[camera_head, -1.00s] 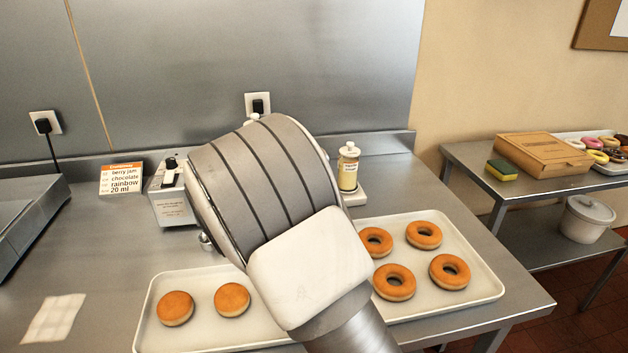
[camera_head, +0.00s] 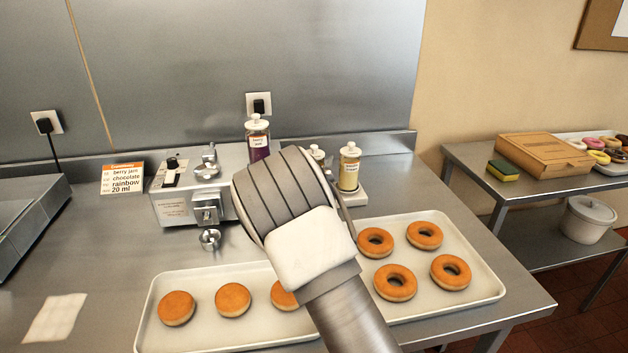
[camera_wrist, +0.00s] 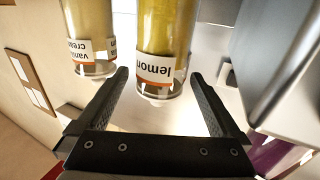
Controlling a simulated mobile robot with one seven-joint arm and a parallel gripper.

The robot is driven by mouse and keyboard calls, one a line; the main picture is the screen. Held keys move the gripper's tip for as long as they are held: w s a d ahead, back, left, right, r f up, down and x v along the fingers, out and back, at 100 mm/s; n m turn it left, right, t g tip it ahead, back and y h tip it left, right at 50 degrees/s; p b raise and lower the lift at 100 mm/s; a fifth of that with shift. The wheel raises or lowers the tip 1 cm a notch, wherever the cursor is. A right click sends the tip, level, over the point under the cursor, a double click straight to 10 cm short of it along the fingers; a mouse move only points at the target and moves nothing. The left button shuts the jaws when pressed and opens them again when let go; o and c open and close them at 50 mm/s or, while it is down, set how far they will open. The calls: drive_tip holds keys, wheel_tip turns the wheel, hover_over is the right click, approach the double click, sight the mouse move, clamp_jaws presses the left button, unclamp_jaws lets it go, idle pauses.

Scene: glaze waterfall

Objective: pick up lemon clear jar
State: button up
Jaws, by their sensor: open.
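The lemon jar (camera_wrist: 163,45) is clear with yellow contents and a "lemon" label, inverted in the wrist view. Its labelled end lies between and just beyond the fingertips of my gripper (camera_wrist: 162,82), which is open and empty. A jar top (camera_head: 317,153), probably the lemon jar's, shows in the head view just above my arm, which hides the rest and my fingers. The vanilla cream jar (camera_wrist: 88,30) stands beside it, outside the left finger in the wrist view. It also shows in the head view (camera_head: 349,170).
A berry jam bottle (camera_head: 258,140) and a metal dispenser machine (camera_head: 183,205) stand left of my arm. Trays of doughnuts, including a right-hand tray (camera_head: 470,300), lie in front. A side table (camera_head: 470,158) holds a box (camera_head: 545,153) and sponge.

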drive_tip(key=shift+w+d, duration=0.15)
drive_tip(key=shift+w, duration=0.65)
clamp_jaws()
drive_tip(key=shift+r, duration=0.1)
